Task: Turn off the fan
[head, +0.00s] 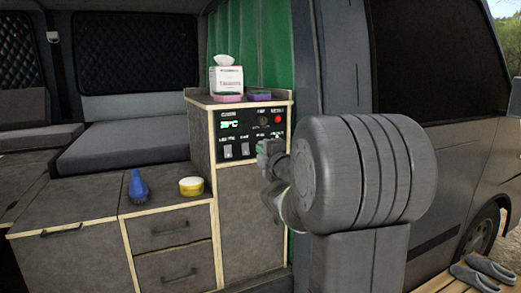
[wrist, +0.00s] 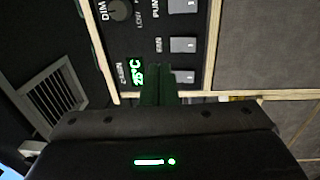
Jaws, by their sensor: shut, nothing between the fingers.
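The dark control panel (head: 251,134) is on the front of the wood-edged cabinet, with a green 25°C display (head: 229,124) and a row of pale rocker switches. In the wrist view, which is turned sideways, the switch labelled FAN (wrist: 183,45) is the middle of three visible switches. I cannot tell which way it is set. My gripper (head: 263,149) is in front of the panel's right part and hides some of the row. In the wrist view, my gripper (wrist: 158,72) is shut and empty, its tips beside the lowest switch (wrist: 185,77), whose label is hidden. Contact is unclear.
A tissue box (head: 226,80) and pink and purple items stand on the cabinet top. A blue brush (head: 138,187) and a yellow tub (head: 191,186) are on the lower counter. A grille (wrist: 50,107) shows in the wrist view. The van's doorway pillar is on the right.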

